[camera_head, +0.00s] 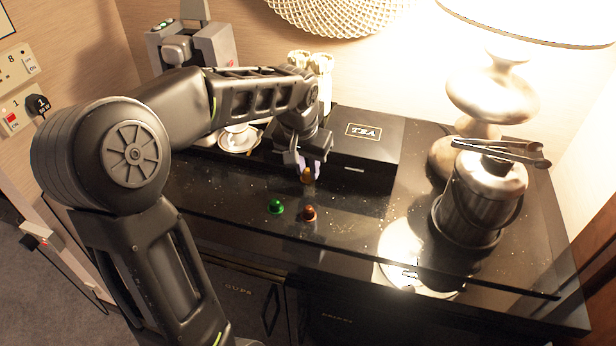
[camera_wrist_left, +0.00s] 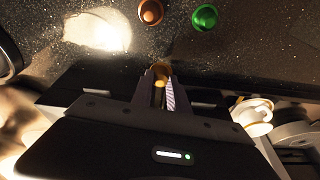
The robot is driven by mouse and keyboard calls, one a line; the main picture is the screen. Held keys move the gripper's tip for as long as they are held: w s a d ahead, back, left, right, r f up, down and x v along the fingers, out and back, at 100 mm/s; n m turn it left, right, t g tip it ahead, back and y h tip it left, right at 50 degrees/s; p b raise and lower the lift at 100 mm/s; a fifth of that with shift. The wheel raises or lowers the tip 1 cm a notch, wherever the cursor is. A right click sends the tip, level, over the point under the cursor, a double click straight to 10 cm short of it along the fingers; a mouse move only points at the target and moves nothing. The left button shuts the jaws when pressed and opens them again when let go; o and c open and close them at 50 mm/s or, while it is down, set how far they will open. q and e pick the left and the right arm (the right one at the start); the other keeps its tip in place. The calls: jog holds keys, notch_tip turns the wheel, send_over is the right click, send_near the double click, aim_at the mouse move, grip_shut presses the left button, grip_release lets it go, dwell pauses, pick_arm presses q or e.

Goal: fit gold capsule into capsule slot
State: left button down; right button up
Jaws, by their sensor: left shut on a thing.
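The gold capsule (camera_head: 307,176) is between the fingertips of my left gripper (camera_head: 308,170), just above the black counter in front of the tea box. It also shows in the left wrist view (camera_wrist_left: 161,70), where my left gripper (camera_wrist_left: 161,90) is shut on it. The grey coffee machine (camera_head: 218,42) stands at the back left in the head view. My left arm hides its lower front, and I cannot make out the capsule slot. My right gripper is not in view.
A green capsule (camera_head: 276,206) and a copper capsule (camera_head: 309,213) stand on the counter nearby. The black tea box (camera_head: 365,150) is behind the gripper. A white cup (camera_head: 238,129) is behind my arm. A metal ice bucket (camera_head: 470,212) with tongs and a lamp (camera_head: 490,95) stand right.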

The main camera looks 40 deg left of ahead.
aim_at(306, 174)
pick_arm(q)
jog(key=shift+f, duration=1.9)
jog(key=shift+f, duration=0.1)
jog(key=c, duration=1.3)
grip_release()
jog(key=v, duration=1.2)
jog(key=shift+o, duration=0.5)
